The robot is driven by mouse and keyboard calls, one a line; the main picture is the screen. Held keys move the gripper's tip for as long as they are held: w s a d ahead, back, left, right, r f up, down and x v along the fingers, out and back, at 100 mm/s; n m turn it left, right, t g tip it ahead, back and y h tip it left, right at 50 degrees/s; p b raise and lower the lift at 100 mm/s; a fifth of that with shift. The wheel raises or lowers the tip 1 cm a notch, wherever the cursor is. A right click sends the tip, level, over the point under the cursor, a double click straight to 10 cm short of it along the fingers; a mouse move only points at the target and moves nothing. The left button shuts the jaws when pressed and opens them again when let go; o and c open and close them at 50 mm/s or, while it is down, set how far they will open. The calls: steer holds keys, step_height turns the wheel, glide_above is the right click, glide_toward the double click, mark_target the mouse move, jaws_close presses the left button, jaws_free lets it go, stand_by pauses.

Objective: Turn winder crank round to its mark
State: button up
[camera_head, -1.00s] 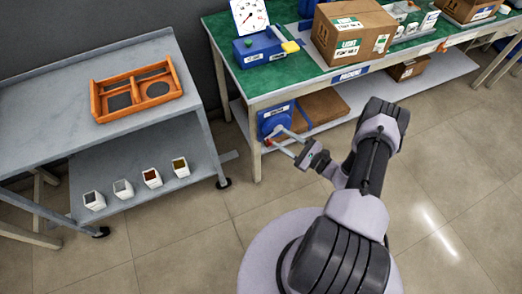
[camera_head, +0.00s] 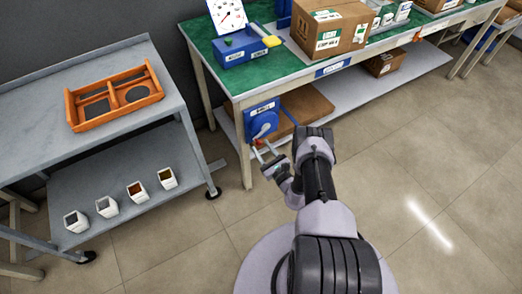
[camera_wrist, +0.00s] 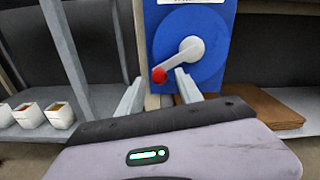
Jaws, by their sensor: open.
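The winder (camera_head: 263,119) is a blue unit on the front of the green-topped bench, below its top. In the wrist view the winder's round blue face (camera_wrist: 207,62) carries a grey crank (camera_wrist: 182,56) with a red knob (camera_wrist: 159,75) at its lower left end. My gripper (camera_head: 262,148) is open in front of the winder. I cannot tell how far the fingertips are from the knob. The mark is not discernible.
A grey trolley (camera_head: 95,158) stands at left with an orange tray (camera_head: 75,112) on top and several small white cups below. Cartons (camera_head: 330,28) and a blue scale (camera_head: 245,47) are on the bench. The floor (camera_head: 420,170) at right is clear.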

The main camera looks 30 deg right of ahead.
steer(key=shift+w, duration=0.6)
jaws_close()
steer(key=shift+a, duration=0.1)
stand_by(0.9)
